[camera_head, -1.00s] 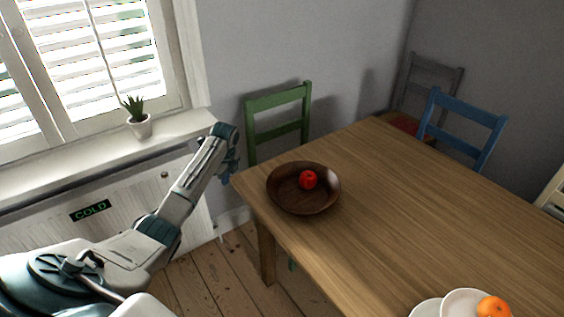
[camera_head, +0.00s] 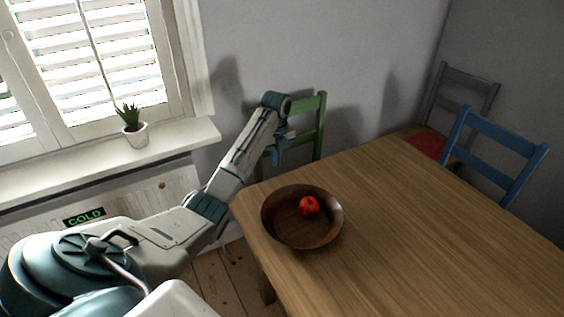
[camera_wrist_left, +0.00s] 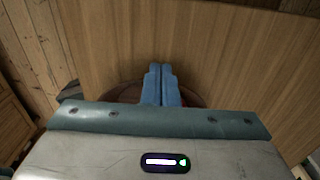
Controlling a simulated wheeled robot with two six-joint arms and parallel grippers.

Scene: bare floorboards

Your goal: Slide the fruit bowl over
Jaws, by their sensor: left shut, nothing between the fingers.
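The fruit bowl (camera_head: 280,232) is dark brown wood and stands upright on the near left part of the wooden table (camera_head: 400,230). A red fruit (camera_head: 308,206) lies inside it. My left gripper (camera_head: 278,160) is shut and empty, above the table's far left corner and behind the bowl, apart from it in the head view. In the left wrist view its blue fingers (camera_wrist_left: 161,84) are together, and the bowl's dark rim (camera_wrist_left: 125,95) shows partly behind them. My right gripper is not in view.
A green chair (camera_head: 312,125) stands behind my left gripper. A blue chair (camera_head: 500,160) and a grey chair (camera_head: 465,95) stand at the table's far side. A potted plant (camera_head: 133,130) is on the windowsill. The table right of the bowl is clear.

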